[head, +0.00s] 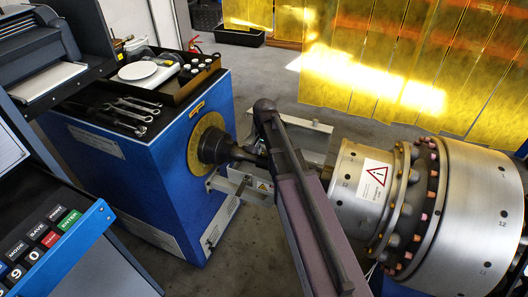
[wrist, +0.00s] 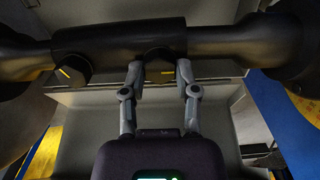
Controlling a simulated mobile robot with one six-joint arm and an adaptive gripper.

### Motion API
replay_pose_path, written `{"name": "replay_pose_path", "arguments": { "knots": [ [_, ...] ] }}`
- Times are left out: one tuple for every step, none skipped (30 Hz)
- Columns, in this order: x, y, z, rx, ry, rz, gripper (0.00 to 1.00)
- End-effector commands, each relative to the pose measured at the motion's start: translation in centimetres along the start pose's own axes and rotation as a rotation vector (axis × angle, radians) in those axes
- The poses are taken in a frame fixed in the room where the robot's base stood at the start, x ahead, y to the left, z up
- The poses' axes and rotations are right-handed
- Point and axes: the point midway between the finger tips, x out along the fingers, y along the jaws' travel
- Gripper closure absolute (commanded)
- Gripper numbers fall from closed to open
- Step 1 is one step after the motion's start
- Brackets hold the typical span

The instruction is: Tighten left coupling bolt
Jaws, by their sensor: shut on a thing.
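The dark coupling shaft (wrist: 120,42) runs across the top of the wrist view. Two dark bolt heads with yellow marks sit on its underside: one at the picture's left (wrist: 72,70), and the coupling bolt (wrist: 160,72) nearer the blue side at right. My gripper (wrist: 161,70) has a finger on each side of this second bolt and is shut on it. The other bolt is clear of the fingers. In the head view the shaft (head: 243,154) joins the blue drive cabinet to the steel rotor (head: 465,215). My arm hides the gripper and bolts there.
The blue cabinet (head: 150,180) carries several wrenches (head: 133,110) and a black tray (head: 165,78) with a white disc. A control panel (head: 45,245) stands at lower left. Yellow curtains (head: 380,60) hang behind. Grey floor is clear behind the shaft.

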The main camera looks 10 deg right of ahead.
Motion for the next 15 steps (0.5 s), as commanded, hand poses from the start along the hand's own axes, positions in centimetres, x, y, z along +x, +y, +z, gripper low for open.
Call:
{"name": "replay_pose_path", "arguments": {
  "knots": [
    [0.01,-0.11,-0.02,0.001,0.0,-0.003,1.0],
    [0.01,-0.11,-0.02,0.001,0.0,-0.003,1.0],
    [0.01,-0.12,-0.01,0.001,0.0,-0.003,1.0],
    [0.01,-0.12,-0.01,0.001,0.0,-0.003,1.0],
    [0.01,-0.12,-0.01,0.001,0.0,-0.003,1.0],
    [0.01,-0.13,0.0,0.001,0.0,-0.003,0.57],
    [0.01,-0.13,0.0,0.0,0.0,-0.003,0.48],
    [0.01,-0.13,0.0,0.0,0.0,-0.003,0.39],
    [0.01,-0.12,0.0,0.0,0.0,-0.003,0.27],
    [0.01,-0.11,0.01,0.0,0.0,-0.003,0.26],
    [0.01,-0.11,0.01,0.0,0.0,-0.002,0.26],
    [0.01,-0.09,0.02,-0.001,0.0,-0.002,0.26],
    [0.01,-0.09,0.02,-0.001,0.0,-0.002,0.26],
    [0.01,-0.08,0.02,-0.001,0.0,-0.002,0.26],
    [0.01,-0.07,0.02,-0.001,-0.001,-0.002,0.26]
  ]
}}
